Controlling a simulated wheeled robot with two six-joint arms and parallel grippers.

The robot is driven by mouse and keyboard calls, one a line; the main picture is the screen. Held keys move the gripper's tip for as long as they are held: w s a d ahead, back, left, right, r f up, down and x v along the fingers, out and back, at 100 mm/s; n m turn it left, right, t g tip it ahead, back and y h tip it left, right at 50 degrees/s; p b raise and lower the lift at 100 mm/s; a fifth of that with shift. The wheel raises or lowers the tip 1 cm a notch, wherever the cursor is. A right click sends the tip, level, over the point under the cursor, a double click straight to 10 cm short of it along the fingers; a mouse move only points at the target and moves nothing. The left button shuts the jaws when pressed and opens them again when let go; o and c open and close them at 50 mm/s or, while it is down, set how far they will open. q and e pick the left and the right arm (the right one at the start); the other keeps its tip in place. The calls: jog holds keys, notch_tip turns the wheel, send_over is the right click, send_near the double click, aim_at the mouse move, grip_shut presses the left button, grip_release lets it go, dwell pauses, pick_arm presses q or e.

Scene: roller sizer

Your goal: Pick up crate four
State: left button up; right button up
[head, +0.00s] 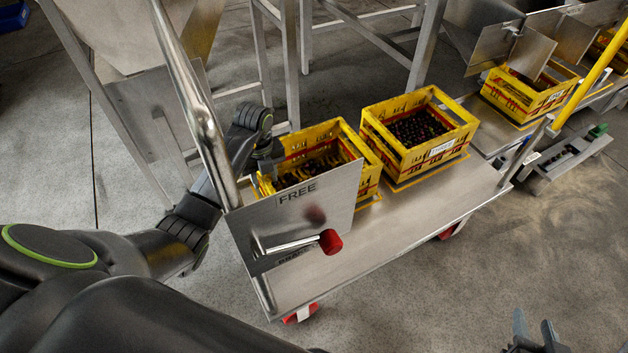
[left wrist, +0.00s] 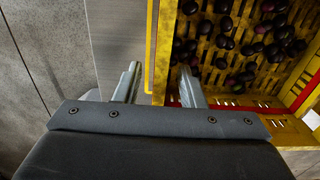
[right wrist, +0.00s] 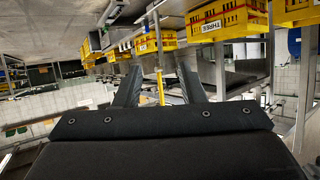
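A yellow crate (head: 368,172) with dark round fruit in it sits at the near left end of the steel cart deck. Its label is not visible; the metal plate hides part of its front. My left gripper (head: 264,172) is at this crate's left end. In the left wrist view, the open fingers (left wrist: 158,85) stand on either side of the crate's yellow wall (left wrist: 162,50), one outside and one over the inside, with gaps showing. A second yellow crate (head: 442,150), labelled THREE, stands to its right. My right gripper (head: 535,338) is open and empty, low at the right.
A metal plate (head: 335,195) marked FREE, with a red-knobbed lever (head: 330,242), stands before the left crate. A steel upright tube (head: 190,90) rises beside my left arm. Another yellow crate (head: 522,104) sits farther right. The cart's front deck (head: 400,235) is bare.

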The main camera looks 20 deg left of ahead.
pick_arm(q)
jog(key=shift+f, duration=0.4)
grip_shut()
jog(key=shift+r, duration=0.1)
dwell(1.2)
